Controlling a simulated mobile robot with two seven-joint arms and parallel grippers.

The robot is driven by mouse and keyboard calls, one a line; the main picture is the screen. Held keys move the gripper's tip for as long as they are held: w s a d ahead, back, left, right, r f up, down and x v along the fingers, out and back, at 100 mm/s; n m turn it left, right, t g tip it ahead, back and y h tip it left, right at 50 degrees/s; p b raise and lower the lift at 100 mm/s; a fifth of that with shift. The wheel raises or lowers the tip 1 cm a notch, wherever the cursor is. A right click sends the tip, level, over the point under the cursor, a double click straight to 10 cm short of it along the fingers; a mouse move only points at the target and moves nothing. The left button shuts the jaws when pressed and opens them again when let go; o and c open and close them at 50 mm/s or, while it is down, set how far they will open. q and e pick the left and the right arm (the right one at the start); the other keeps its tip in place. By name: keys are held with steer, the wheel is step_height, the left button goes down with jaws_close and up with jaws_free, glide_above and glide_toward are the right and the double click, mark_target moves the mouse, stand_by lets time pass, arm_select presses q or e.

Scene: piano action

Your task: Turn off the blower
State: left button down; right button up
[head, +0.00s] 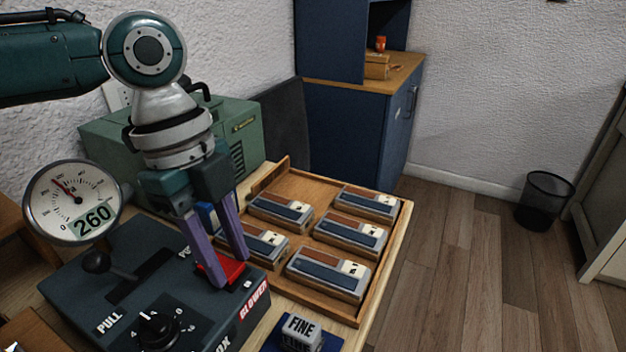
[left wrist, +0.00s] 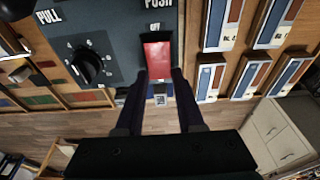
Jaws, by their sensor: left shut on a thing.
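The blower switch is a red rocker (head: 236,268) on the dark control box (head: 195,262), beside a red BLOWER label (head: 254,300). It also shows in the left wrist view as a red block (left wrist: 157,54) with white marks at its end. My left gripper (head: 229,271) reaches down onto the switch. Its two purple fingers stand on either side of the red rocker and are shut on it. In the left wrist view the fingertips (left wrist: 160,74) are at the near end of the rocker. I cannot tell which way the rocker is tilted. My right gripper is not in view.
A black knob (head: 158,328), a PULL/PUSH lever (head: 97,262) and a round gauge reading 260 (head: 72,203) are close by. A wooden tray (head: 384,262) with several grey blocks lies to the right. A FINE block (head: 301,333) is in front.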

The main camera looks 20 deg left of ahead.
arm_select(q)
steer(key=shift+a+h, duration=0.1)
steer(key=shift+h, duration=0.2)
steer(key=c, duration=0.5)
jaws_free()
steer(key=shift+r, duration=0.15)
steer(key=v, duration=0.9)
steer(key=shift+a+r+p, duration=0.1)
steer(key=shift+r+p, duration=0.2)
steer(key=shift+r, duration=0.05)
